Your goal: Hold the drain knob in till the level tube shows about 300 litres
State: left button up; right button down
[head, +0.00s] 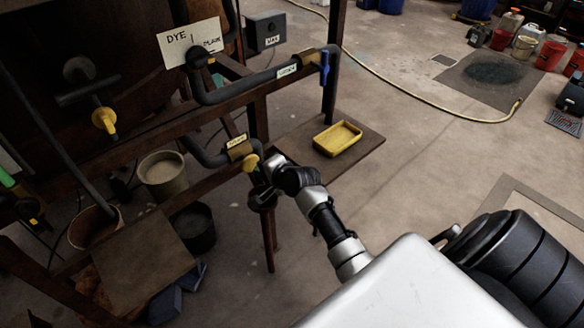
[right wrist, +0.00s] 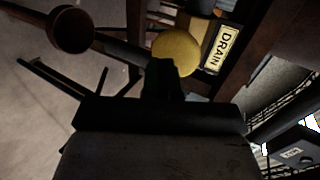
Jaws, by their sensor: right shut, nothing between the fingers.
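The drain knob (head: 251,162) is a round yellow knob on the lower pipe, beside a DRAIN label (head: 237,141). In the right wrist view the knob (right wrist: 177,50) shows just beyond my fingertips, with the DRAIN label (right wrist: 221,48) to its right. My right gripper (head: 266,179) is shut and empty, close by the knob. In the right wrist view its dark fingers (right wrist: 161,72) overlap the knob's lower left edge; I cannot tell whether they touch it. I cannot make out a level tube or a reading. My left gripper is not in view.
A blue-handled valve (head: 324,67) and a DYE sign (head: 190,42) are above. Buckets (head: 163,175) stand below the frame. A hose (head: 400,95) crosses the open floor on the right.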

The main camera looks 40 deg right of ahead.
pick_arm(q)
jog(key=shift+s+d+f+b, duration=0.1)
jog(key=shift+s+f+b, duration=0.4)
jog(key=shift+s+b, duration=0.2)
pick_arm(e)
jog(key=v, duration=1.1)
jog(key=shift+f, duration=0.3)
jog(key=shift+s, duration=0.1)
